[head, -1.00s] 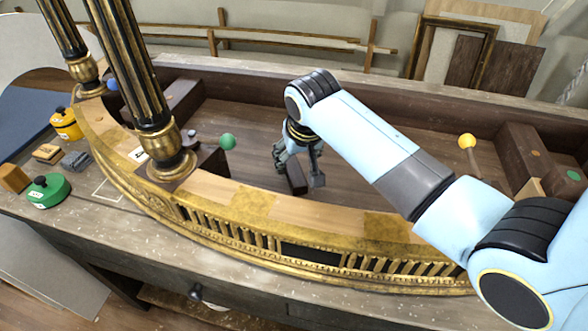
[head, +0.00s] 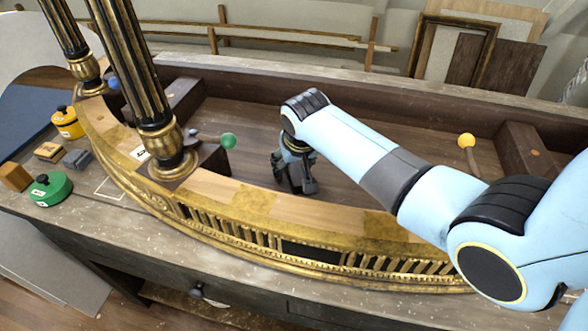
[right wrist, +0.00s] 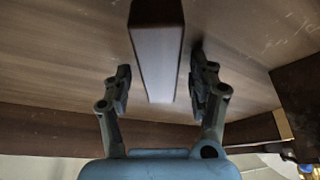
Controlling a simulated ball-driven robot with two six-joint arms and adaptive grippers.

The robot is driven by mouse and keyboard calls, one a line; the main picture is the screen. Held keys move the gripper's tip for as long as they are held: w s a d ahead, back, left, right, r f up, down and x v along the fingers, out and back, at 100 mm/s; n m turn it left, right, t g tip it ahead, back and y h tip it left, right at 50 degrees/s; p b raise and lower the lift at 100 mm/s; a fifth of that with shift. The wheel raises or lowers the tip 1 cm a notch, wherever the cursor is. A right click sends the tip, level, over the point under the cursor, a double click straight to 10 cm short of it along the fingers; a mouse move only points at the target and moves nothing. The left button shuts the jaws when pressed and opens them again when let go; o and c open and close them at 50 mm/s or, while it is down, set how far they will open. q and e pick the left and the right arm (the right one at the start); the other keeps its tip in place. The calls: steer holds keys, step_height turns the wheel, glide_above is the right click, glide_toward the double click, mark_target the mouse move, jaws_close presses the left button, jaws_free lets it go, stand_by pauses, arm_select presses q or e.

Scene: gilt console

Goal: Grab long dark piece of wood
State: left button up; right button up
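A long dark piece of wood (right wrist: 157,55) stands out in the right wrist view, with dark sides and a paler end face. It lies on the wooden floor inside the gilt console frame (head: 225,195). My right gripper (head: 294,180) reaches down over it from the right in the head view and hides most of it. In the right wrist view the gripper's two fingers (right wrist: 158,88) are apart, one on each side of the wood's near end. A narrow gap shows on both sides, so the wood is not clamped. My left gripper is not in view.
Black-and-gold columns (head: 142,85) stand at the left. A green ball knob (head: 229,141) is left of the gripper, and a yellow ball knob (head: 466,140) is farther right. Yellow (head: 66,122) and green (head: 49,188) containers sit at far left. The recess floor around the gripper is mostly clear.

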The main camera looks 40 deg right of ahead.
steer(key=c, duration=1.1)
